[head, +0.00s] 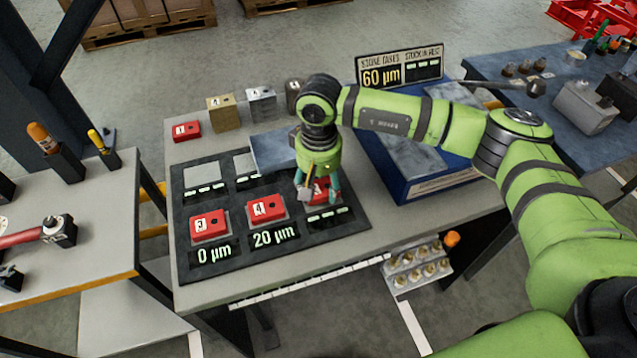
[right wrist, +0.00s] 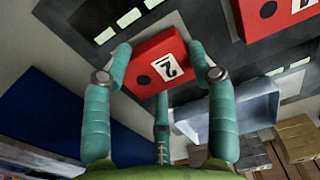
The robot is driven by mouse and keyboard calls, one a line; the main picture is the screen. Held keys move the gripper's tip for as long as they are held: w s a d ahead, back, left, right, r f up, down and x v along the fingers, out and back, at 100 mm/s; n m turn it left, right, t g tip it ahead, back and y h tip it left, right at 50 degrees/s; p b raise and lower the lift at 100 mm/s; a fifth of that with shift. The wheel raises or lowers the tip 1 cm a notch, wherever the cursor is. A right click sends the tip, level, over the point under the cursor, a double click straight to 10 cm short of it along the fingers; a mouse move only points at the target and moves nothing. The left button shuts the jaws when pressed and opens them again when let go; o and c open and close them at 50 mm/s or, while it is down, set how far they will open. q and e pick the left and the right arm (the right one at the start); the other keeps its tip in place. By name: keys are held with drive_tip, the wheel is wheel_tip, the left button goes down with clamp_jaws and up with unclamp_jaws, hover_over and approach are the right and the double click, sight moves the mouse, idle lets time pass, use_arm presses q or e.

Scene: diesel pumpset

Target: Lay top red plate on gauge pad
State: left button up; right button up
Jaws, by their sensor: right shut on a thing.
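A red plate (right wrist: 157,62) marked 2 is between the fingers of my right gripper (right wrist: 163,75) in the right wrist view. In the head view this plate (head: 321,188) shows partly behind the fingers of my right gripper (head: 318,194), over the right front station of the dark gauge board (head: 215,262). I cannot tell whether it touches the pad, which is hidden. Two other red plates sit on front pads: one (head: 208,224) above a 0 µm display, one (head: 266,208) above a 20 µm display. The display (head: 328,218) near the held plate shows dashes. My left gripper is out of view.
A red block (head: 186,130), a tan block (head: 221,113) and grey blocks line the back edge. A blue-based grey plate (head: 400,160) is at right, below my arm. A sign (head: 400,68) reads 60 µm.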

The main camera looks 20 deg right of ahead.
drive_tip(key=shift+b, duration=0.3)
drive_tip(key=shift+r+b, duration=0.1)
drive_tip(key=shift+b, duration=0.4)
idle(0.6)
drive_tip(key=shift+f, duration=0.2)
idle(0.3)
drive_tip(key=shift+f+b, duration=0.6)
drive_tip(key=shift+b, duration=0.35)
drive_tip(key=o, duration=1.6)
drive_tip(key=shift+o, duration=0.2)
drive_tip(key=shift+s, duration=0.1)
drive_tip(key=shift+r, duration=0.1)
wheel_tip(320, 180, up, 12)
